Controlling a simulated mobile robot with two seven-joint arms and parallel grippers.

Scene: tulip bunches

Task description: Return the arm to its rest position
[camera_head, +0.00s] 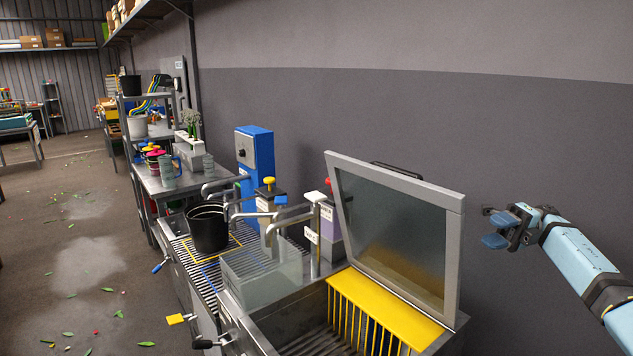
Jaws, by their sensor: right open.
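My right arm (588,272) comes in from the lower right, light blue with dark bands. Its gripper (495,228) is open and empty, with blue-grey finger pads. It hangs in the air to the right of the raised lid (455,235), in front of the dark grey wall as seen here, and appears apart from both. My left arm and gripper are not in view.
A steel basin (262,318) with a yellow rack (385,308) lies below the lid. A black bucket (208,230) stands on the grated counter under taps. A blue dispenser (255,150) stands behind. Leaves litter the open floor (75,260) at left.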

